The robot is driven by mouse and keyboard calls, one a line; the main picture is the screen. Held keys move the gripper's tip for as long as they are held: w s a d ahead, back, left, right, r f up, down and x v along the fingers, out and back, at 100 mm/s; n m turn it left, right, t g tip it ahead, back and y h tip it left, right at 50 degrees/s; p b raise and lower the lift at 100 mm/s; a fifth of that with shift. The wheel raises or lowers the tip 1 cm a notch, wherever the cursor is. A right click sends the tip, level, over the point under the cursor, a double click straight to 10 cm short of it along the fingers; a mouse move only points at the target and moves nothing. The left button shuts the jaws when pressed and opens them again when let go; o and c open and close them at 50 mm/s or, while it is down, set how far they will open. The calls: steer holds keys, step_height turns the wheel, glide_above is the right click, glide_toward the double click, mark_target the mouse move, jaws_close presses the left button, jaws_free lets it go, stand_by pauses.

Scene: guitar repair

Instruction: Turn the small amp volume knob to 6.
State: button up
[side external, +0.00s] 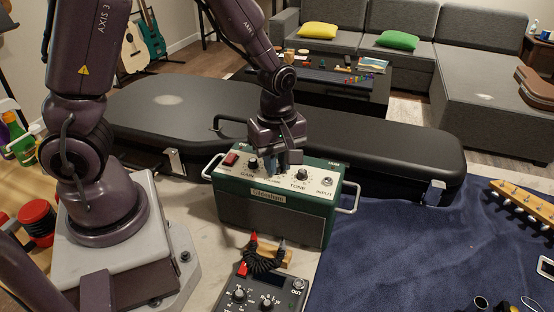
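The small amp (236,208) is a green box with a dark front grille and a cream top panel, standing upright on the table at the middle of the side view. A black gain knob (253,163) and a black tone knob (302,174) show on the panel. The volume knob's place between them is covered by my gripper (283,168), so its setting cannot be read. My gripper points down with its fingertips at the panel between gain and tone. I cannot tell whether the fingers are around a knob or how far apart they are.
A red switch (231,159) and metal side handles (349,199) are on the amp. A black guitar case (385,150) lies behind it. A pedal (256,295) with a coiled cable (262,262) is in front. A blue cloth (420,240) lies to the right, a guitar headstock (525,205) at its edge.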

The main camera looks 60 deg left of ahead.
steer(key=shift+m, duration=0.3)
jaws_close()
steer(key=m, duration=1.3)
steer(key=shift+m, duration=0.4)
steer(key=m, duration=0.4)
steer(key=shift+m, duration=2.7)
steer(key=o, duration=0.8)
jaws_free()
